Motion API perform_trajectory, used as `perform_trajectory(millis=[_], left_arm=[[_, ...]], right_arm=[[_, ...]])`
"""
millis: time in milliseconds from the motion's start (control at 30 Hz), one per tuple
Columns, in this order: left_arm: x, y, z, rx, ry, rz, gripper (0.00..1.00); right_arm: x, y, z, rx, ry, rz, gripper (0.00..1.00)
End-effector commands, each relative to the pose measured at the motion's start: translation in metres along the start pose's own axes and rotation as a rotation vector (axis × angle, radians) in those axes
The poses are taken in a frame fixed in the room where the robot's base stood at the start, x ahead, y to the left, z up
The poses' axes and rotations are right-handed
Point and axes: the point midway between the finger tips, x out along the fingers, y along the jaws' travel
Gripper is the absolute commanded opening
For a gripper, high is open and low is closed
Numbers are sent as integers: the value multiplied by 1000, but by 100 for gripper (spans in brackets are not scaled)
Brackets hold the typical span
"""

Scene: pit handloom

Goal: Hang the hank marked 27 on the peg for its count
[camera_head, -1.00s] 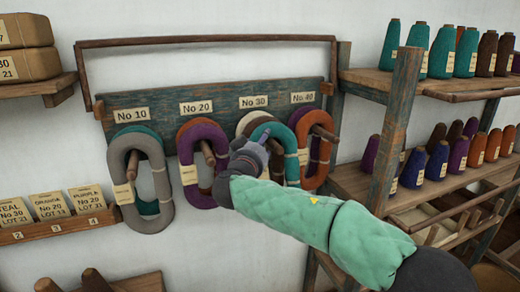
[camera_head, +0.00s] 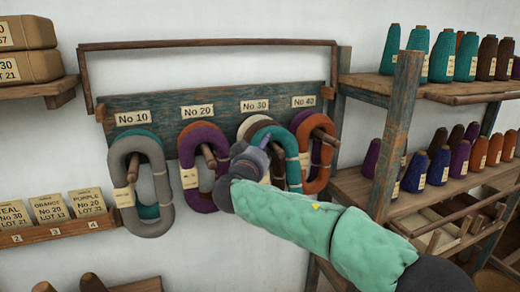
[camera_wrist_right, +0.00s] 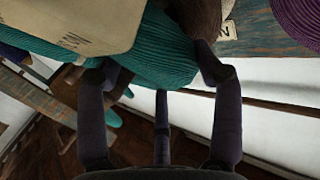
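My right gripper (camera_head: 255,152) is at this hank and hides the peg end. In the wrist view its fingers (camera_wrist_right: 155,75) stand apart, with the hank between and beyond the tips; it looks open. Whether the fingers touch the yarn is unclear. My left gripper is not in view.
The blue-green peg board (camera_head: 155,105) also carries grey, purple and orange hanks under No 10, No 20 and No 40. A shelf post (camera_head: 397,135) and cone shelves (camera_head: 450,88) stand close to the right of my arm. Lot cards (camera_head: 50,210) are at left.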

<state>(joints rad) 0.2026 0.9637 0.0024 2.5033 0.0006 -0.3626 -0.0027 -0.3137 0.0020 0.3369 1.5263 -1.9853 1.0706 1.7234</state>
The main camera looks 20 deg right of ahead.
Motion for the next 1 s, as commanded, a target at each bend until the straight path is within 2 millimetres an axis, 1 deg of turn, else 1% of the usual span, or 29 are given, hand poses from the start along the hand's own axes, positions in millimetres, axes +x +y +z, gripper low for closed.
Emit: perform_trajectory(millis=[33, 67, 367, 467, 533, 667, 900, 1000], left_arm=[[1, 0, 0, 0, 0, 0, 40], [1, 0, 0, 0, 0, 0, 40], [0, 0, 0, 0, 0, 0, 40], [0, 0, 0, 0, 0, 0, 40], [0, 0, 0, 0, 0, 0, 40], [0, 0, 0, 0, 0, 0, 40], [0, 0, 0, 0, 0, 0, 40], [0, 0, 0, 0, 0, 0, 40]], right_arm=[[0, -4, 14, -13, -19, -4, 83], [0, -4, 13, -13, -18, -4, 91], [0, -2, 7, -7, -11, -3, 91], [-4, -2, 6, -6, -9, -4, 91], [-10, -3, 5, -5, -8, -5, 91], [-31, -3, 4, -4, -8, -6, 91], [-78, -3, 6, -6, -10, -7, 91], [-95, -3, 6, -7, -10, -6, 91]])
